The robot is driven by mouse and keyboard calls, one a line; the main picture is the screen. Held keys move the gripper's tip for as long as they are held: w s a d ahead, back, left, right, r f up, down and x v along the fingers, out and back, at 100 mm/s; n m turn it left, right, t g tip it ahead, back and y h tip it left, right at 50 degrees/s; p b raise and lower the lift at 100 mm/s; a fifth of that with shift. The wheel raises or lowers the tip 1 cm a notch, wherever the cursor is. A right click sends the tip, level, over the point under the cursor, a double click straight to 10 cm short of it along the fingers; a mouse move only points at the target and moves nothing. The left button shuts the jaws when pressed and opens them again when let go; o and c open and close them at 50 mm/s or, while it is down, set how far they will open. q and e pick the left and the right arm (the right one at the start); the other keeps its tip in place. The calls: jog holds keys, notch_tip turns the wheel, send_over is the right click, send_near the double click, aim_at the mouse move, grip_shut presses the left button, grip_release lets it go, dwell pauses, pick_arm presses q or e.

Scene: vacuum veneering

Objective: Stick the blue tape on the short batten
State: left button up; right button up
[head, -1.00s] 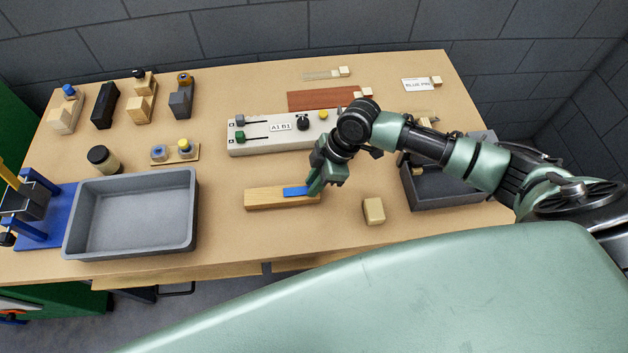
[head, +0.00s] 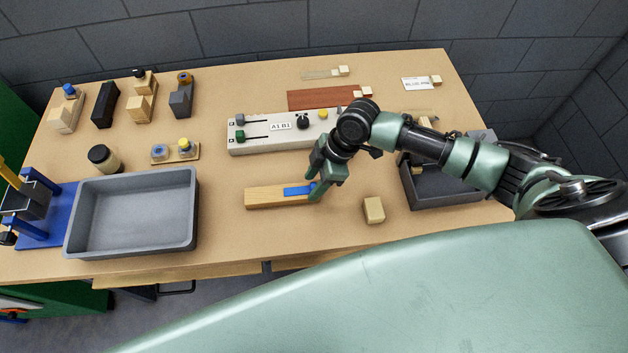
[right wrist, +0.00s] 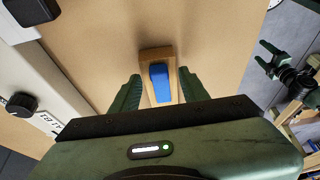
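The short batten (head: 262,198) lies flat on the table, its length running left to right in the head view. The blue tape (head: 298,190) lies along the top of its right end. In the right wrist view the batten (right wrist: 155,53) and blue tape (right wrist: 160,82) show between my fingers. My right gripper (head: 318,190) is open over the batten's right end, with a finger to each side and gaps beside the wood. It also shows in the right wrist view (right wrist: 157,85). My left gripper (right wrist: 264,58) appears only in the right wrist view, past the table edge, fingers apart.
A small wooden block (head: 374,210) sits right of the batten. The control panel (head: 265,148) stands behind it. A large grey tray (head: 190,215) is at the left, and a dark grey bin (head: 450,190) at the right under my arm.

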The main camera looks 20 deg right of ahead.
jog(key=b+v, duration=0.1)
jog(key=v, duration=0.6)
jog(key=shift+d+r+b, duration=0.2)
jog(key=shift+r+b, duration=0.15)
jog(key=shift+r, duration=0.05)
